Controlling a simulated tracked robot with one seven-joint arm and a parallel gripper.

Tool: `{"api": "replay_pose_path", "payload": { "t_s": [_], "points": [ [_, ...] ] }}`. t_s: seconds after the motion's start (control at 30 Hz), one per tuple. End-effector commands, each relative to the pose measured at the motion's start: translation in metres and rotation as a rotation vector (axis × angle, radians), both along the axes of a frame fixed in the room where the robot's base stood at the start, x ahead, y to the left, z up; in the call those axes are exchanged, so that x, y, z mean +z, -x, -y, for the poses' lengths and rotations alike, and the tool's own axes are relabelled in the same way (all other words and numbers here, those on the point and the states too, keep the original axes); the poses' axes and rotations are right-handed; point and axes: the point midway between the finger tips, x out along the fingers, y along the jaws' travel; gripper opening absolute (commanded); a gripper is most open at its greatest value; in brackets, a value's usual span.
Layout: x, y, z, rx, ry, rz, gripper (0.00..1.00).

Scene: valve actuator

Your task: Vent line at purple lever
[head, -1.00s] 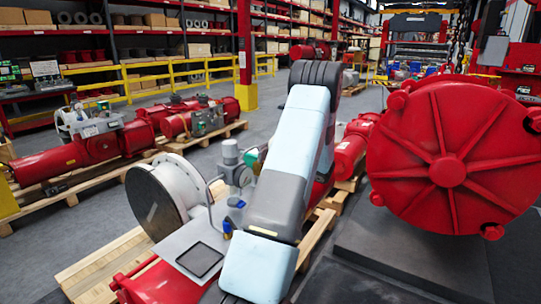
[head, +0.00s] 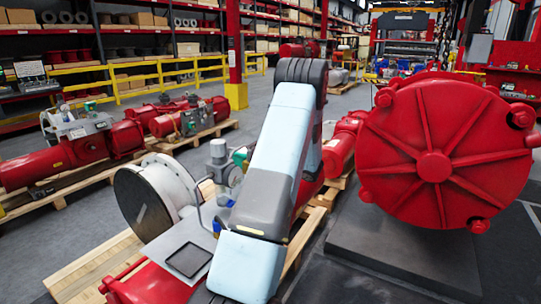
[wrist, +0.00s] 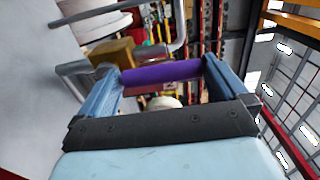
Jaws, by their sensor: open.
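In the wrist view the purple lever (wrist: 162,75) shows as a smooth purple bar lying crosswise between the blue-grey fingers of my gripper (wrist: 158,72). The fingers are apart, one at each end of the bar as seen. I cannot tell whether either finger touches it. In the head view my arm hides the gripper and the purple lever. The valve assembly (head: 218,160) with grey and green fittings shows just left of my arm, beside a white flanged drum (head: 147,200).
In the wrist view a yellow-brown block (wrist: 112,52) and grey metal tubes (wrist: 172,50) lie close to the left finger. A large red ribbed cover (head: 434,167) stands to the right in the head view. Red actuators on pallets (head: 60,200) lie left; grey floor is between.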

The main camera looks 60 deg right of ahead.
Motion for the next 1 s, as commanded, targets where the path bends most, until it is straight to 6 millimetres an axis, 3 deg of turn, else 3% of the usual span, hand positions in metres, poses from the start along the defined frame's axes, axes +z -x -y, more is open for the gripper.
{"api": "replay_pose_path", "payload": {
  "t_s": [0.17,0.63,0.8,1.0],
  "points": [
    [0.0,0.019,0.002,-0.004,0.0,0.0,1.0],
    [-0.001,0.107,0.003,-0.002,0.0,-0.002,1.0],
    [-0.001,0.125,0.003,0.001,0.0,-0.001,1.0],
    [-0.001,0.133,0.003,0.002,0.0,-0.002,1.0]
  ]
}}
